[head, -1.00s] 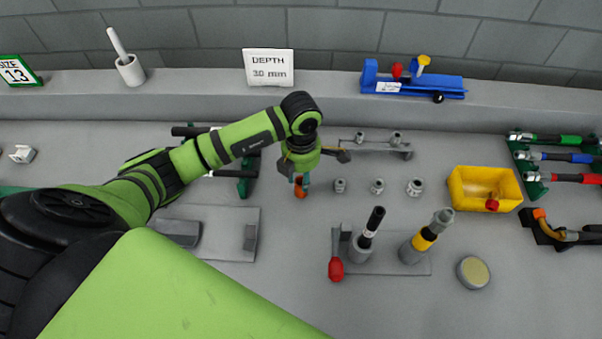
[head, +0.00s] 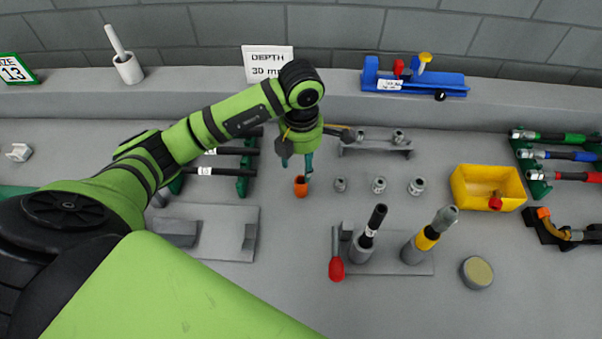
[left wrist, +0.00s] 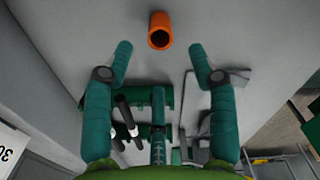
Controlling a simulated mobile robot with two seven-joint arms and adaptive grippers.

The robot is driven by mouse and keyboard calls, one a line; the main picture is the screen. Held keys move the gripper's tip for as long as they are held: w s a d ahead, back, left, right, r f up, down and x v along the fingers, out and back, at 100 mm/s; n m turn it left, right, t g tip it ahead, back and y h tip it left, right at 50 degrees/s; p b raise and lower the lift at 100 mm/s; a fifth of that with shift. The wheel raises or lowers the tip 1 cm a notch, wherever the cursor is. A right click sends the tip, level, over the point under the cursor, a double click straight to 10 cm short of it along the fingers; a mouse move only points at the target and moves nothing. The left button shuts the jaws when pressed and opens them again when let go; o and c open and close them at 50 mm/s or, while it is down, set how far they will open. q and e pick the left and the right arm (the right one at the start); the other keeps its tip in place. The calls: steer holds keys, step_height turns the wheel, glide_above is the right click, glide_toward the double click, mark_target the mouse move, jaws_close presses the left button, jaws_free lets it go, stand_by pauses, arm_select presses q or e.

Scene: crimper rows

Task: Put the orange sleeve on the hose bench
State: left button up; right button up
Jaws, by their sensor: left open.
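The orange sleeve (head: 300,187) stands alone on the grey bench top in the head view, at the left end of a row of metal sleeves. In the left wrist view the orange sleeve (left wrist: 160,30) shows its dark bore, beyond the fingertips and between their lines. My left gripper (head: 297,168) is open and empty, just behind and above the sleeve in the head view. Its two teal fingers are spread apart in the left wrist view (left wrist: 160,55), and neither touches the sleeve. My right gripper is not in view. I cannot tell which fixture is the hose bench.
Metal sleeves (head: 379,185) stand right of the orange one. A grey rack (head: 376,147) is behind them. A stand with upright tools (head: 390,262) is in front. A yellow bin (head: 458,190) is at right. Black hoses lie on a green rack (head: 243,180) at left.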

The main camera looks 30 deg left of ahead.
arm_select(q)
step_height(320, 180, up, 7)
steer(key=b, duration=0.1)
steer(key=shift+f, duration=0.2)
